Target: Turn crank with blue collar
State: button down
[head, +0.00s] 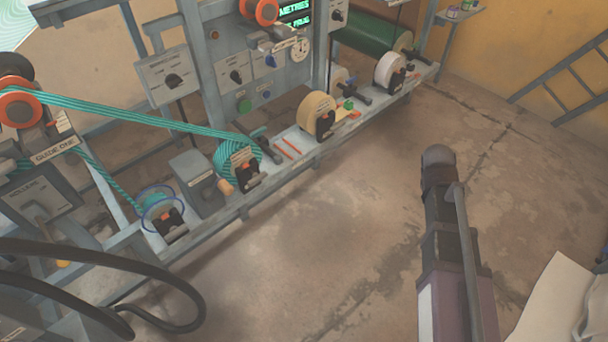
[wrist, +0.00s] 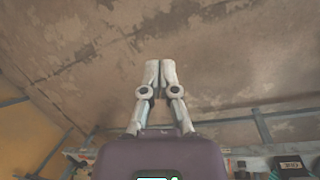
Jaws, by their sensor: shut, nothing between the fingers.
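My gripper (wrist: 161,66) shows in the wrist view with its two pale fingers together and nothing between them. In the head view, my arm stands over bare floor at the right, well apart from the machine; its fingers cannot be made out there. A small crank with a tan handle (head: 225,187) sits by a grey box (head: 196,180) on the machine's lower rail. A blue-rimmed reel (head: 160,216) is left of it. I cannot clearly make out a blue collar on any crank.
Teal striped webbing (head: 130,114) runs from an orange roller (head: 19,102) to a wound roll (head: 238,160). Several rolls line the rail (head: 300,160). A control panel (head: 262,70) stands behind. Black cables cross the lower left. The floor (head: 330,235) between arm and machine is clear.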

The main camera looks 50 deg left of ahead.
aim_at(211, 191)
jog(key=s+a+r+n+t+p, duration=0.15)
jog(key=s+a+n, duration=0.45)
jog(key=s+a, duration=0.65)
jog(key=s+a+r+n+t+p, duration=0.15)
jog(key=s+a+n, duration=0.6)
jog(key=a, duration=0.85)
jog(key=s+a+r+n+t+y, duration=0.1)
jog(key=s+a, duration=0.3)
jog(key=s, duration=0.7)
jog(key=s+a+r+n+t+y, duration=0.1)
jog(key=s+a+n, duration=0.3)
jog(key=s, duration=0.7)
jog(key=s+a+r+n+t+y, duration=0.1)
jog(key=s+a, duration=0.4)
jog(key=s, duration=0.7)
jog(key=shift+r+n+p, duration=0.45)
jog(key=shift+r+n, duration=0.25)
jog(key=shift+n, duration=0.55)
jog(key=shift+w+f, duration=0.1)
jog(key=shift+f, duration=0.05)
